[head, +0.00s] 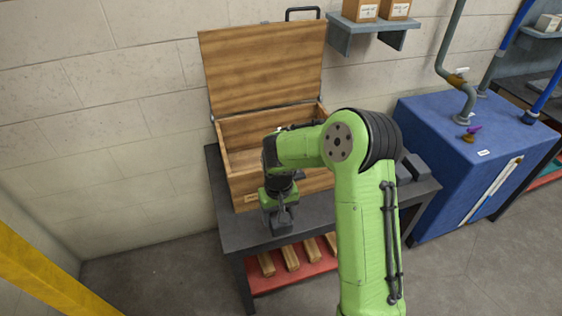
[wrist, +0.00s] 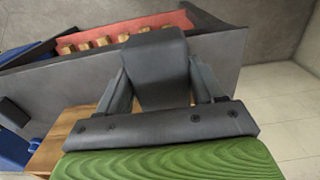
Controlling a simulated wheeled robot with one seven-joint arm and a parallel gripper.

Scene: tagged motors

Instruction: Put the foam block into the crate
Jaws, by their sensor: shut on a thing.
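A dark grey block, which I take to be the foam block (wrist: 157,62), sits between the two fingers of my gripper (wrist: 160,82) in the wrist view. In the head view my gripper (head: 282,216) points down with the grey block (head: 283,226) at its tip, in front of the crate and near the table's front edge. The crate (head: 240,190) is a wooden box with its lid raised against the wall. Its right part is hidden behind my arm. A piece of its wood (wrist: 58,138) shows at the lower left of the wrist view.
The crate stands on a dark grey table (head: 252,232). Its red lower shelf (head: 277,278) holds several wooden pieces. A dark grey object (head: 414,166) lies on the table's right end. A blue cabinet (head: 440,150) stands to the right. A wall shelf (head: 372,28) holds boxes.

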